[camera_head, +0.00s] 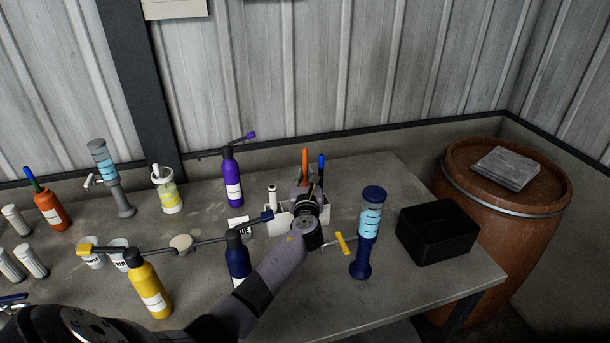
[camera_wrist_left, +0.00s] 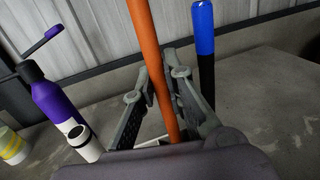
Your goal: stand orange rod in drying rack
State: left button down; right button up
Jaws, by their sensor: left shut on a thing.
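The orange rod (camera_head: 305,160) is upright in my left gripper (camera_head: 308,195). In the left wrist view the orange rod (camera_wrist_left: 150,40) passes between the two fingers of the left gripper (camera_wrist_left: 165,105), which are closed about it. The white drying rack (camera_head: 343,222) is directly at the gripper, partly hidden behind it. A blue rod (camera_head: 321,165) stands just right of the orange one; it also shows in the left wrist view (camera_wrist_left: 205,60). The orange rod's lower end is hidden, so I cannot tell whether it is inside the rack. My right gripper is not in view.
A purple bottle (camera_head: 231,180) stands behind left and a navy bottle (camera_head: 238,262) in front left. A blue disperser column (camera_head: 368,235) with a yellow lever is close right, with a black bin (camera_head: 437,232) beyond. Yellow bottle (camera_head: 150,285) stands front left.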

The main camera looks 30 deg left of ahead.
pick_arm(q)
jog(key=c, duration=1.6)
grip_release()
jog(key=shift+o, duration=0.2)
jog(key=v, duration=1.2)
jog(key=shift+s, duration=0.1)
